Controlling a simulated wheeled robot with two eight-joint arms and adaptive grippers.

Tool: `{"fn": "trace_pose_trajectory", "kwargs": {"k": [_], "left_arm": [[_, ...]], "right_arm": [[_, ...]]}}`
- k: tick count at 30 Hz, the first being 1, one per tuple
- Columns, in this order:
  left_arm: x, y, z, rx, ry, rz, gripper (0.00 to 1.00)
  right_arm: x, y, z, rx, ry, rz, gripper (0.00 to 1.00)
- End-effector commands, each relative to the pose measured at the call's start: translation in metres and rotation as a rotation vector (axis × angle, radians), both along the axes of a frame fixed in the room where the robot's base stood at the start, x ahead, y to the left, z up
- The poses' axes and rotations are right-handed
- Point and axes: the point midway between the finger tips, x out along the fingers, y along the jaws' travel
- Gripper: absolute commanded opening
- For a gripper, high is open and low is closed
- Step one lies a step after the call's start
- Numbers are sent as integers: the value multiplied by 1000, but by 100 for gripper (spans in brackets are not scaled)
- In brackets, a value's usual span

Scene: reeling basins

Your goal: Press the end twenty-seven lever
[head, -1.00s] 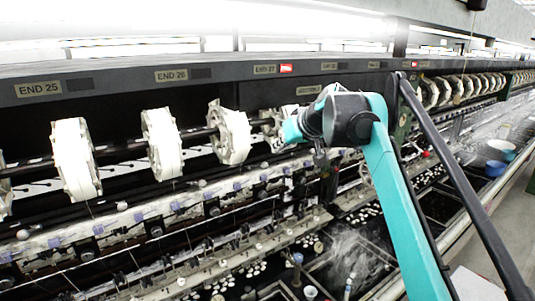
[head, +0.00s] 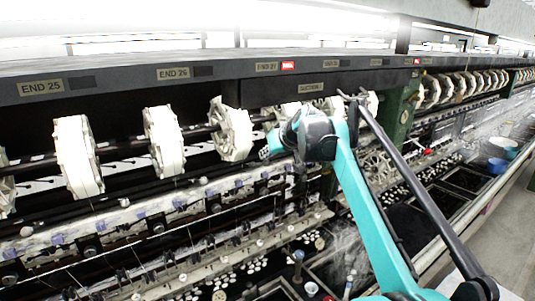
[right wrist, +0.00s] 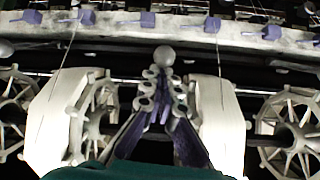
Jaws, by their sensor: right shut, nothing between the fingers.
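The END 27 plate (head: 265,66) is on the dark beam, with a lit red lamp (head: 288,66) beside it. A white reel (head: 232,130) hangs below and left of it. My right gripper (head: 268,148) is right of this reel, partly hidden by my own wrist. In the right wrist view my right gripper (right wrist: 164,88) is shut and empty. A grey round lever knob (right wrist: 165,54) shows right at its fingertips; I cannot tell whether they touch. The lever's stem is hidden. My left gripper is not in view.
The END 25 plate (head: 41,87) and END 26 plate (head: 173,73) are further left, with white reels below. A rail with purple blocks (right wrist: 211,25) runs past the knob. Reels stand close on both sides of my gripper. Basins lie below.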

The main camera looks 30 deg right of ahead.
Motion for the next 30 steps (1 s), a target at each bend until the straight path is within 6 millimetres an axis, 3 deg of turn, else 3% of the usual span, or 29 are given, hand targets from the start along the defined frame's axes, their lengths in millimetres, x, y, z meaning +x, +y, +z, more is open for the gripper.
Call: {"fn": "trace_pose_trajectory", "kwargs": {"k": [11, 23, 30], "left_arm": [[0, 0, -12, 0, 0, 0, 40], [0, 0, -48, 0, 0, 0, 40], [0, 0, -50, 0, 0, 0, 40]], "right_arm": [[-4, -1, -7, 8, -52, -2, 0], [-18, -3, -32, 38, -271, -3, 0], [-22, -3, -42, 36, -263, -1, 0]]}}
